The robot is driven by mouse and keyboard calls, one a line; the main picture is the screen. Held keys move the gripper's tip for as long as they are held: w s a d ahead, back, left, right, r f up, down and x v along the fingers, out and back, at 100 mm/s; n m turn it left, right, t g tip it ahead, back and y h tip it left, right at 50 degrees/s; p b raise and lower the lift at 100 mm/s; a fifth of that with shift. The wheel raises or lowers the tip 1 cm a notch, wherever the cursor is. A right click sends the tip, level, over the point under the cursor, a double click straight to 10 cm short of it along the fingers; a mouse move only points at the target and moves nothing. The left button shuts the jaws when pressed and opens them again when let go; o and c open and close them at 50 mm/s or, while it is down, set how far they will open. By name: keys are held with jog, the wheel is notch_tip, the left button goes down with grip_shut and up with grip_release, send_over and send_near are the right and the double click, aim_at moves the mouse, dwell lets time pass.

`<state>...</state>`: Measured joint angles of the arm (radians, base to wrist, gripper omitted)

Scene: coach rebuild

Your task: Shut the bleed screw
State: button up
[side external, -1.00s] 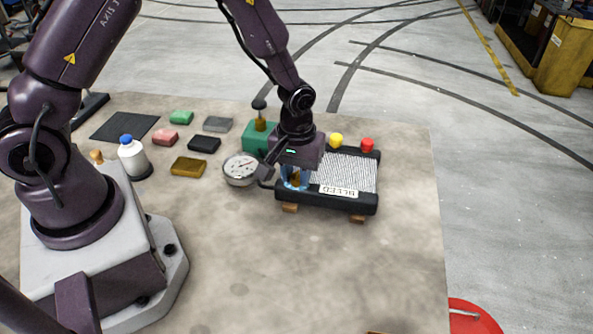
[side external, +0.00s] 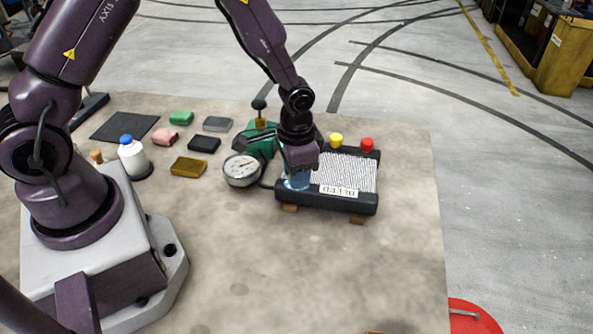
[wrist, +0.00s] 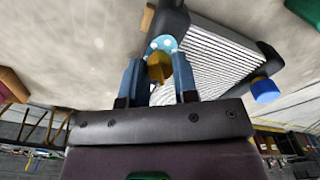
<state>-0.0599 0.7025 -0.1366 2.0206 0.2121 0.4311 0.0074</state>
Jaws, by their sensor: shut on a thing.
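The brass bleed screw (wrist: 160,67) shows in the wrist view between my two blue fingers, in front of a blue disc with white dots (wrist: 164,43). My gripper (wrist: 158,72) is shut on the screw. In the side view my gripper (side external: 297,180) points down at the left front corner of the black-framed radiator (side external: 330,202), which bears a BLEED label (side external: 338,191). The fingers and hand hide the screw in that view. How far the screw is turned cannot be told.
A round gauge (side external: 241,170) stands just left of the radiator, with a green pump block (side external: 262,140) behind. Yellow (side external: 336,140) and red (side external: 367,145) caps stand at its back edge. The front table is clear.

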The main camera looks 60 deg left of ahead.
jog(key=m, duration=0.6)
dwell(0.6)
jog(key=o, duration=0.9)
notch_tip(320, 180, up, 13)
dwell(0.3)
